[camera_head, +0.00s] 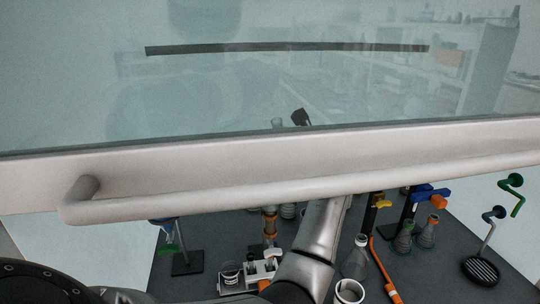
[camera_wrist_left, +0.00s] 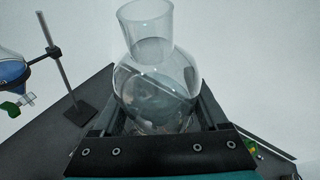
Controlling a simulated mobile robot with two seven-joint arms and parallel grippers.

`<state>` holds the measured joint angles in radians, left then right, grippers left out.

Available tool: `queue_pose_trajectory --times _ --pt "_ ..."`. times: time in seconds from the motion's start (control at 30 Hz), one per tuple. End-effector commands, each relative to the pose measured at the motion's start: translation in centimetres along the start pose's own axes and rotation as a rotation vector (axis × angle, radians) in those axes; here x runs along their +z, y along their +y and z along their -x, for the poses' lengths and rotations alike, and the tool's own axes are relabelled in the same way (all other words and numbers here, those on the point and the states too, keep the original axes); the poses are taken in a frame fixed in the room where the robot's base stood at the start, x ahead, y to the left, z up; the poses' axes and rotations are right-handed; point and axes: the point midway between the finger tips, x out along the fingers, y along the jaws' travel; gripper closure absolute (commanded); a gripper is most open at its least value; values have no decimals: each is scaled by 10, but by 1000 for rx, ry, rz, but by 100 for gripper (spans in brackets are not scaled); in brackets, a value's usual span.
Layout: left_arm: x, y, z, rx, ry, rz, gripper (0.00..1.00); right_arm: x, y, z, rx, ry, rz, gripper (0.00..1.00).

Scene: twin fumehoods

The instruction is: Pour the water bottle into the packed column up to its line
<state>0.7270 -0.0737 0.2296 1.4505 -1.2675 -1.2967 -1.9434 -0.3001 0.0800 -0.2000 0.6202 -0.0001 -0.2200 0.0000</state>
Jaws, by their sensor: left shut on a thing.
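A clear round-bodied glass bottle with a wide open neck (camera_wrist_left: 155,75), apparently the water bottle, is clasped between the jaws of my left gripper (camera_wrist_left: 155,115) in the left wrist view. Its contents are hard to make out. In the head view, my left gripper (camera_head: 300,117) shows dimly through the glass, high above the bench, with the bottle (camera_head: 277,122) just left of it. A narrow amber-brown upright tube (camera_head: 270,225), perhaps the packed column, stands on the bench below; its top is hidden by the sash frame, and I see no line on it. My right gripper is out of view.
The sash handle (camera_head: 300,195) crosses in front of the bench. A stand (camera_head: 187,262) with a blue-filled funnel (camera_wrist_left: 12,70) is at left. A white rack (camera_head: 262,270), flask (camera_head: 356,260), white-rimmed vessel (camera_head: 349,291) and orange-handled tool (camera_head: 385,268) crowd the middle. Bare bench (camera_head: 455,250) shows at right.

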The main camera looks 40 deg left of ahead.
Motion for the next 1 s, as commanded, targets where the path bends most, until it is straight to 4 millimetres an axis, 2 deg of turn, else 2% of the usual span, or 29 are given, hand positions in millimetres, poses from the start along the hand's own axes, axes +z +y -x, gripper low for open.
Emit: queue_pose_trajectory --times 0.03,0.13,0.37,0.8,1.0 --pt "7 -4 3 28 24 -73 100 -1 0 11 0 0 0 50" --pt "5 -3 3 65 55 -172 100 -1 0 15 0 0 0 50" --pt "4 -2 2 64 52 -173 100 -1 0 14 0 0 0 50" --pt "27 -11 9 102 77 -266 100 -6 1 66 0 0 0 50" --pt "31 -12 10 121 90 -311 100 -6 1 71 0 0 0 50"
